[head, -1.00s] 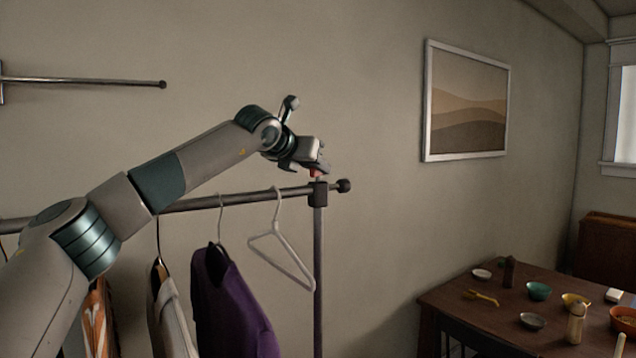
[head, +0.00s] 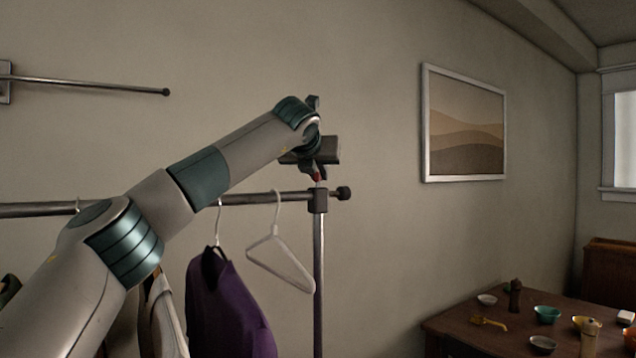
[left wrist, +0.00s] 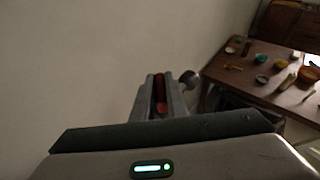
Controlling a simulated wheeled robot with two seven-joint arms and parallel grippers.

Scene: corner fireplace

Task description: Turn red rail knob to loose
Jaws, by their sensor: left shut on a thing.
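The red rail knob (head: 317,177) sits on top of the dark corner joint of the clothes rack, at the right end of its rail. Most of it is hidden by my gripper in the head view. My left gripper (head: 316,173) comes down on it from above and is shut on it. In the left wrist view the red knob (left wrist: 160,107) shows between the two grey fingers (left wrist: 161,95). Which way the knob is turned cannot be told. My right gripper is in neither view.
The rack's rail (head: 255,198) carries a bare white hanger (head: 280,258) and a purple garment (head: 228,310) just left of the upright post (head: 319,270). A table (head: 465,335) with bowls stands at the lower right. A framed picture (head: 464,125) hangs on the wall.

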